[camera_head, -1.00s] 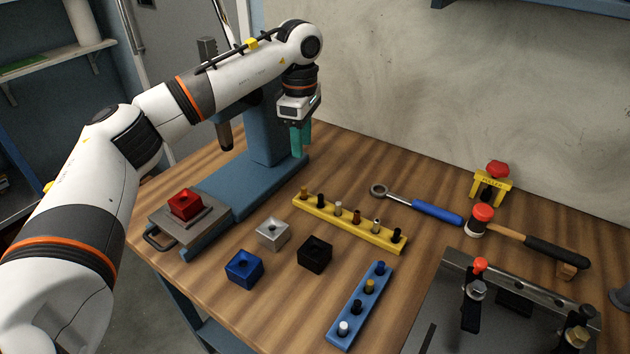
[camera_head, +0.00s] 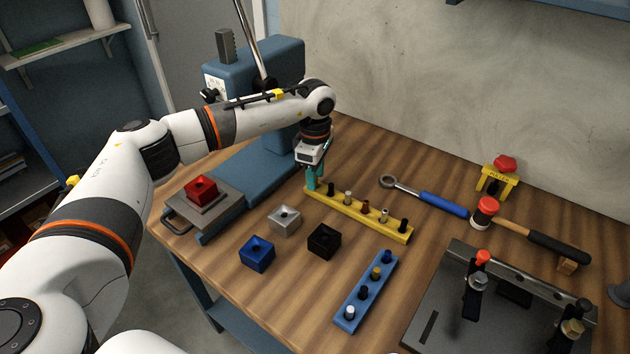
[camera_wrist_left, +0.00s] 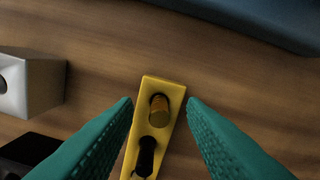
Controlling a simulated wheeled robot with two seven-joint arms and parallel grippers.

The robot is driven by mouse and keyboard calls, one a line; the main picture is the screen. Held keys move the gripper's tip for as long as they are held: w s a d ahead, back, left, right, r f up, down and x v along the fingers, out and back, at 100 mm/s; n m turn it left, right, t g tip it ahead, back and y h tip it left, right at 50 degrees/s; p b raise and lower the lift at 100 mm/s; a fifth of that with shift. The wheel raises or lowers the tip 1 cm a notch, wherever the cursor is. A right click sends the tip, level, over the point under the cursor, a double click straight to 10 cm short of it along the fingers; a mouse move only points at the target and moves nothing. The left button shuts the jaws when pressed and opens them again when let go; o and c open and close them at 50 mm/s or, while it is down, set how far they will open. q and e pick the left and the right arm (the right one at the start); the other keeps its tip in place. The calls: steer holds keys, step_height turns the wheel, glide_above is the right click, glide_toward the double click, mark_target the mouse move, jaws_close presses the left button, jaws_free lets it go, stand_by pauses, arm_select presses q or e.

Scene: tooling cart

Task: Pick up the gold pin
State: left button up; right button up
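The gold pin (camera_wrist_left: 159,106) stands in the end hole of the yellow rack (camera_wrist_left: 164,87), between the two teal fingers of my left gripper (camera_wrist_left: 160,101) in the wrist view. The fingers are open, with a gap on each side of the pin. In the head view my left gripper (camera_head: 315,180) points down at the far left end of the yellow rack (camera_head: 350,209) and hides the pin there. Another gold-coloured pin (camera_head: 376,272) stands in the blue rack (camera_head: 350,318). My right gripper is not in view.
A black pin (camera_wrist_left: 146,155) stands beside the gold one. Silver (camera_head: 284,220), black (camera_head: 324,241) and blue (camera_head: 256,254) blocks sit left of the racks. A blue-handled wrench (camera_head: 443,204) and a hammer (camera_head: 530,236) lie to the right. A blue press (camera_head: 265,165) stands behind.

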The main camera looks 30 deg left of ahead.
arm_select(q)
jaws_close()
